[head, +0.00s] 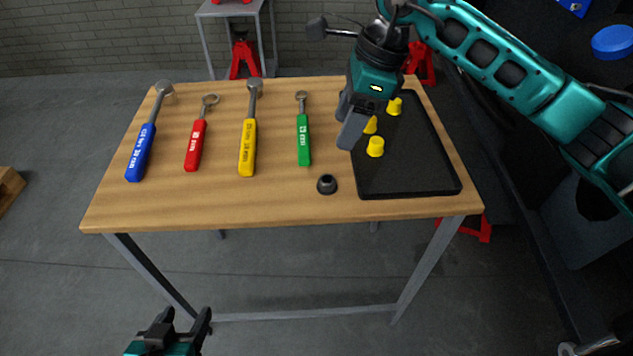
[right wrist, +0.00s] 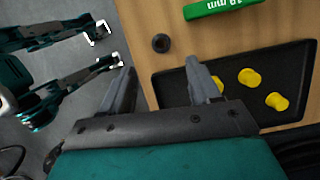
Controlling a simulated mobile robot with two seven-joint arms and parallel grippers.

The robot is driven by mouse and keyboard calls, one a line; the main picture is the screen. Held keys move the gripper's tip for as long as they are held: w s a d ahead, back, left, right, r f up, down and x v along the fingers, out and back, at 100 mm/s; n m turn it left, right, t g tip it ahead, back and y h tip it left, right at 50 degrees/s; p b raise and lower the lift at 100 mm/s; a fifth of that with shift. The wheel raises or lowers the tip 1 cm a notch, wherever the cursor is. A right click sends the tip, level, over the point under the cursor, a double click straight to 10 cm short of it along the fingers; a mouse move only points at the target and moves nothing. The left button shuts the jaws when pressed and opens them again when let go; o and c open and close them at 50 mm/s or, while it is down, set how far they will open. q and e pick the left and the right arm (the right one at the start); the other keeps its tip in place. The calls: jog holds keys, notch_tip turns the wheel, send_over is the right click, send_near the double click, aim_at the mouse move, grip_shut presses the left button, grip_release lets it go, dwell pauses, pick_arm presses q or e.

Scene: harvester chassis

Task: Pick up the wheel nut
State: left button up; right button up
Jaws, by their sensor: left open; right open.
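The wheel nut (head: 327,184), a small dark ring-shaped piece, sits on the wooden table near its front edge, left of the black tray. In the right wrist view the nut (right wrist: 161,43) appears beyond the gap between my right fingertips. My right gripper (head: 350,132) is open and empty, above the table at the tray's left side; its two fingers show apart in the right wrist view (right wrist: 163,80). My left gripper (head: 182,322) is open and empty, low in front of the table; it also shows in the right wrist view (right wrist: 112,45).
The black tray (head: 415,180) holds yellow pieces (head: 375,146). A green wrench (head: 304,140), a yellow one (head: 247,148), a red one (head: 195,146) and a blue one (head: 141,153) lie on the table (head: 225,205). The table's front strip is otherwise clear.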

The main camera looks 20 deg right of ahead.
send_over(330, 175)
jog(key=shift+h, duration=0.3)
jog(key=f, duration=0.7)
jog(key=shift+s+d+f+b, duration=0.1)
jog(key=shift+s+d+b, duration=0.2)
jog(key=shift+s+d, duration=0.05)
jog(key=x, duration=0.5)
jog(key=shift+s+f, duration=0.2)
jog(key=shift+s, duration=0.15)
grip_shut()
